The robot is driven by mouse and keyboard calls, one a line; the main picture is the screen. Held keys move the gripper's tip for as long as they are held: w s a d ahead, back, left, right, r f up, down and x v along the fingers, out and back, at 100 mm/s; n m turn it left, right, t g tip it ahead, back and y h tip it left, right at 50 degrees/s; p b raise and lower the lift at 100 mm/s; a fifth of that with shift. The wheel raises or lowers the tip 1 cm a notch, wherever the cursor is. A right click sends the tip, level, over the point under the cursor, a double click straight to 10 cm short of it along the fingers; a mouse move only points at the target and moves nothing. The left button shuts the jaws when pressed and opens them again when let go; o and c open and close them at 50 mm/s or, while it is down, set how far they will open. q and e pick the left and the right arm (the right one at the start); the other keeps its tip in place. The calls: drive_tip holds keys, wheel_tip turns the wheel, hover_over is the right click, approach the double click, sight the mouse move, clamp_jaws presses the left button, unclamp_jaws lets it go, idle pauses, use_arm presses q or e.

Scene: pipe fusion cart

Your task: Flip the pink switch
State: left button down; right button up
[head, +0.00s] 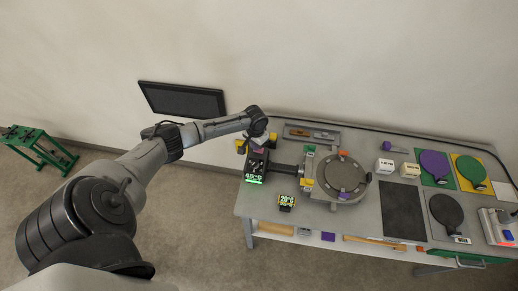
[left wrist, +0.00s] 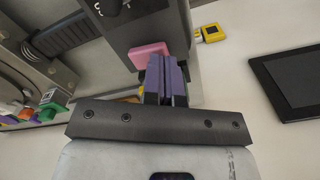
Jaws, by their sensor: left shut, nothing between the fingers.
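The pink switch (left wrist: 148,53) is a pink block on the side of a dark grey box in the left wrist view. My left gripper (left wrist: 166,62) has its purple fingers shut with nothing between them. Its fingertips are right at the pink switch and overlap its right part in the picture; I cannot tell if they touch. In the head view my left gripper (head: 260,146) is over the left end of the bench, at the dark box with a green-lit display (head: 256,168). The switch is hard to make out there. My right gripper is not in view.
A dark wall screen (head: 182,100) hangs behind my left arm. A green stand (head: 38,148) is far left.

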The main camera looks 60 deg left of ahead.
use_arm(q)
drive_tip(key=shift+f, duration=0.45)
drive_tip(key=shift+r, duration=0.1)
wheel_tip(320, 180, up, 4)
drive_tip(key=p, duration=0.4)
drive_tip(key=shift+r+p, duration=0.25)
drive_tip(key=shift+p, duration=0.15)
drive_tip(key=shift+r+p, duration=1.2)
drive_tip(key=shift+p, duration=0.15)
